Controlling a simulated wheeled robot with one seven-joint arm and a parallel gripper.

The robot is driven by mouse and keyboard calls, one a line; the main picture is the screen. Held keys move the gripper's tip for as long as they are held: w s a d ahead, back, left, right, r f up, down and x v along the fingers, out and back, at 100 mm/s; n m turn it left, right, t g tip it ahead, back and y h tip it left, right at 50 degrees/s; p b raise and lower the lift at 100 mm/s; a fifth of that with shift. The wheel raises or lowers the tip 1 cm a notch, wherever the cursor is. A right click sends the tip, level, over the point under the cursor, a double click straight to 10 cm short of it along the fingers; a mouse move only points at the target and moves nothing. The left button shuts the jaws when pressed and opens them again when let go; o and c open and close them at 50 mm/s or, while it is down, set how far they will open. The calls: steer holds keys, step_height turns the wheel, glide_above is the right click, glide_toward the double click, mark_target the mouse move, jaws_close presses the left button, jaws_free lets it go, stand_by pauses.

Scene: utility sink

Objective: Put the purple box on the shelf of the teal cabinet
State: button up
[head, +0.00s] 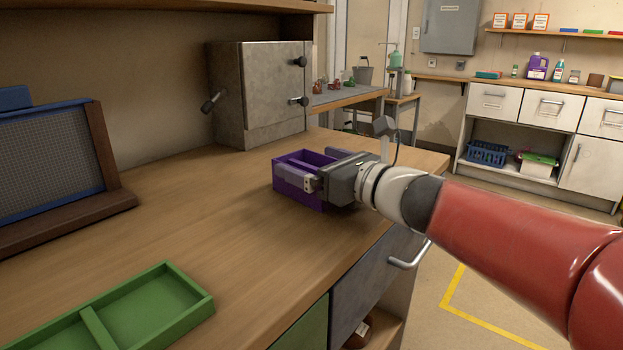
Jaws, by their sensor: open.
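The purple box (296,173) is open-topped and sits on the wooden counter near its right edge. My gripper (318,172) comes in from the right and is open at the box's right end. One finger shows against the near side of the box; the other is mostly hidden, so I cannot tell whether the fingers touch the box. No clearly teal cabinet shows. A grey cabinet (228,95) with dark knobs stands at the back of the counter, and its front looks shut.
A green divided tray (152,305) lies at the front left. A blue-framed mesh panel in a wooden stand (120,197) is at the left. The counter between them and the purple box is clear. White drawers (540,108) stand across the room.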

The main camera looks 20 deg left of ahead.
steer(key=shift+c, duration=0.2)
steer(key=c, duration=1.2)
steer(key=shift+o, duration=0.2)
steer(key=shift+r, duration=0.1)
